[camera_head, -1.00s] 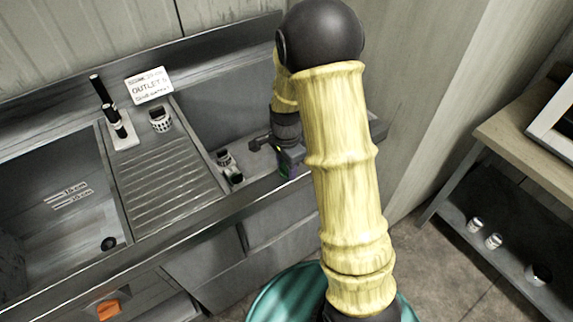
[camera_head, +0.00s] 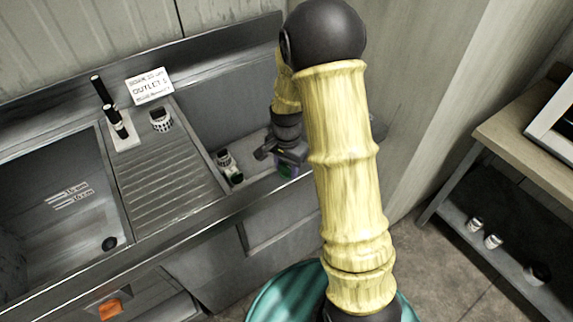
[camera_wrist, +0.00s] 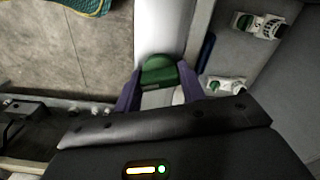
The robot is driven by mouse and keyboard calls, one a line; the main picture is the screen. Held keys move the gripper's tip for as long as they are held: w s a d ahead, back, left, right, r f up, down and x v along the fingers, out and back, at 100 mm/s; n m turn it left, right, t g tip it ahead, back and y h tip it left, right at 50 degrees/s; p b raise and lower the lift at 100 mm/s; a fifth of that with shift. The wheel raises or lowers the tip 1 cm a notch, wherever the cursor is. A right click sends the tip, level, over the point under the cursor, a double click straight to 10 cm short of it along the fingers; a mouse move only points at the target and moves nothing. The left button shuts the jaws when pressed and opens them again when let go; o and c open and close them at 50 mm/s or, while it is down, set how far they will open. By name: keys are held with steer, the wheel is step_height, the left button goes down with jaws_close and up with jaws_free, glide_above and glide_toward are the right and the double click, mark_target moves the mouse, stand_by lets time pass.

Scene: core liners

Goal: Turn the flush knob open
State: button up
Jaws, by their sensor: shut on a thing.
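A green rounded knob (camera_wrist: 158,70) sits between my gripper's two purple fingers in the wrist view, over the pale front rim of the sink unit. My gripper (camera_wrist: 160,88) is shut on it, with one finger at each side. In the head view my gripper (camera_head: 288,168) is at the right basin, near its front edge, partly hidden by my yellow arm. The knob's pointer or marks cannot be made out.
Two small white fittings (camera_wrist: 258,25) (camera_wrist: 225,85) with green parts are in the right basin. A wooden bench (camera_head: 520,130) is at right.

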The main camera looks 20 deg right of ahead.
mark_target(286, 166)
steer(key=n+p, duration=0.1)
steer(key=n, duration=0.6)
steer(key=shift+r, duration=0.1)
steer(key=n+p, duration=0.1)
steer(key=n, duration=0.6)
steer(key=shift+w+p, duration=0.1)
steer(key=shift+p, duration=0.25)
steer(key=o, duration=1)
step_height(286, 166, up, 17)
steer(key=shift+r+b, duration=0.15)
steer(key=shift+b, duration=0.2)
steer(key=s+f+m+t, duration=0.1)
steer(key=s, duration=0.3)
steer(key=s+f+m, duration=0.1)
steer(key=s+f, duration=0.1)
steer(key=s, duration=0.3)
steer(key=s+f+m+t, duration=0.1)
steer(key=s, duration=0.4)
steer(key=shift+s+f+m+t, duration=0.1)
steer(key=shift+f+m+t, duration=0.1)
steer(key=shift+m+t, duration=0.1)
